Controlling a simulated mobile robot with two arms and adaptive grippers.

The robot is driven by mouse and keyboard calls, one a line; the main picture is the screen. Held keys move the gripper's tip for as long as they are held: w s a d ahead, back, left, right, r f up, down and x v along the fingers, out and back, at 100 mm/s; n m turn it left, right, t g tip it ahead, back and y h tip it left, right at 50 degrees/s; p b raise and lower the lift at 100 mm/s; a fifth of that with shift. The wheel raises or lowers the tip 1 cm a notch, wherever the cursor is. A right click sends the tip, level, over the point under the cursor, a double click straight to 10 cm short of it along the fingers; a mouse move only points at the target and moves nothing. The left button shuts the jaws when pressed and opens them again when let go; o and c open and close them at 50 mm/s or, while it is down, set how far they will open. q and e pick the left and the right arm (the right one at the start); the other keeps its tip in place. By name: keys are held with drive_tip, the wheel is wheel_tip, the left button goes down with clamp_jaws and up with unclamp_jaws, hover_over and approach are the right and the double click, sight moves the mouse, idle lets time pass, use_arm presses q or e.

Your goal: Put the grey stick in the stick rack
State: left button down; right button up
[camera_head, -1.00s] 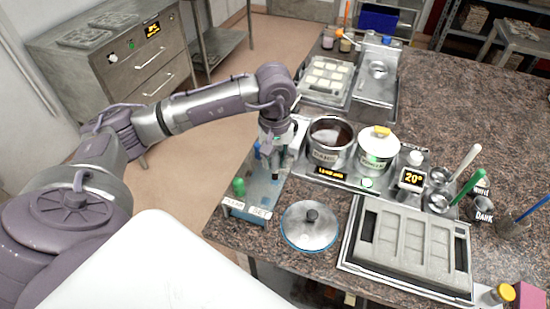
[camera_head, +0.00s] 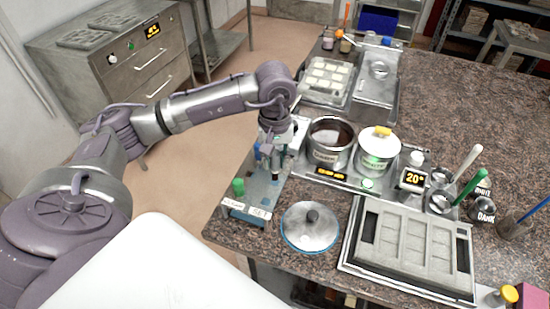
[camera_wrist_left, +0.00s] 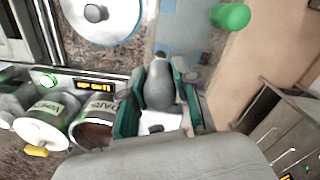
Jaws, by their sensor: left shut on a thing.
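The grey stick (camera_wrist_left: 160,86) shows its rounded dark grey end in the left wrist view, between the green-edged fingers of my left gripper (camera_wrist_left: 160,100). My left gripper (camera_head: 274,168) is shut on it, pointing down over the metal stand at the counter's left edge, which looks like the stick rack (camera_head: 262,192). A green stick (camera_head: 238,187) stands at the near end of this rack, and its rounded top also shows in the left wrist view (camera_wrist_left: 230,16). The grey stick's lower end is hidden, so I cannot tell whether it touches the rack. My right gripper is out of view.
A dark-filled pot (camera_head: 331,140) and a lidded white pot (camera_head: 377,150) stand close right of my left gripper. A round lid (camera_head: 310,226) lies nearer, beside a grey mould (camera_head: 415,245). The counter's left edge drops to the floor.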

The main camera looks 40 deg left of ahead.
sight(275, 175)
use_arm(q)
drive_tip(key=shift+b, duration=0.35)
idle(0.5)
drive_tip(key=shift+f, duration=0.1)
drive_tip(key=shift+f+b, duration=2.9)
drive_tip(key=shift+b, duration=0.1)
drive_tip(key=shift+c, duration=2)
unclamp_jaws()
drive_tip(key=shift+r, duration=0.1)
